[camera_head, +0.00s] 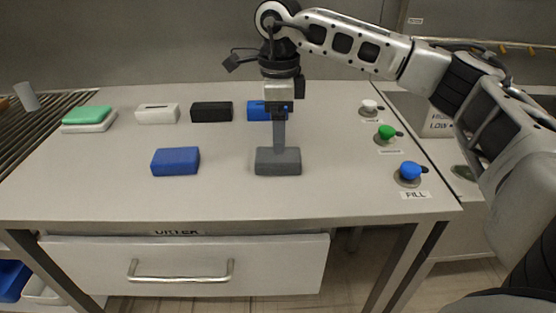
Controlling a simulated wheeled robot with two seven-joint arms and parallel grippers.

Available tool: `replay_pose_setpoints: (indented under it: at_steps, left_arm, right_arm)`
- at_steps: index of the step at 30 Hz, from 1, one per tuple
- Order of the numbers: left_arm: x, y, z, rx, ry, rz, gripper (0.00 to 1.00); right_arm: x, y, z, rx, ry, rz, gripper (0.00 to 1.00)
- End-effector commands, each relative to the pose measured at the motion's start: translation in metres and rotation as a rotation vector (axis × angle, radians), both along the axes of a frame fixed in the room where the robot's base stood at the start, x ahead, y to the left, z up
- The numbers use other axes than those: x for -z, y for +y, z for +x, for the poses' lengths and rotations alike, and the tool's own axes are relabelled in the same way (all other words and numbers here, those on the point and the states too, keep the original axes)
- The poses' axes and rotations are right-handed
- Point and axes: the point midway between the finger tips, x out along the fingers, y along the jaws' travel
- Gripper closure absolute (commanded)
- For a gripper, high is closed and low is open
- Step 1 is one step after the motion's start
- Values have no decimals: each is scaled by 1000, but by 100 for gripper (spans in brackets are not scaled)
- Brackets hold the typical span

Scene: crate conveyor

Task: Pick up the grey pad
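The grey pad (278,167) lies flat on the table, right of the middle. My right gripper (279,147) points straight down over it, and its fingertips reach the pad's upper back edge. I see the fingers nearly in line, so their gap is hidden and I cannot tell whether they grip the pad. My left gripper is not in view.
A blue pad (175,162) lies left of the grey one. Behind are a white pad (157,114), a black pad (211,112) and another blue pad (257,111), partly hidden. A green pad (87,115) lies far left. Buttons, including a blue one (410,171), line the right edge.

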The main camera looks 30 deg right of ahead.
Motion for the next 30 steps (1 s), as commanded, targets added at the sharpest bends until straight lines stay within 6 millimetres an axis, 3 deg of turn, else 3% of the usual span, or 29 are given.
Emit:
replay_pose_setpoints:
  at_steps: [5,15,23,28,30]
  left_arm:
    - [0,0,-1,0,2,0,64]
    - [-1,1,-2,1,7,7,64]
    - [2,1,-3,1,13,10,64]
    - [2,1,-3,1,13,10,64]
    - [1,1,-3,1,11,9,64]
  right_arm:
    - [11,0,0,0,1,1,18]
    - [56,1,0,1,2,1,18]
    - [59,1,0,1,0,1,18]
    - [59,1,0,1,0,1,63]
    - [59,1,0,0,0,1,66]
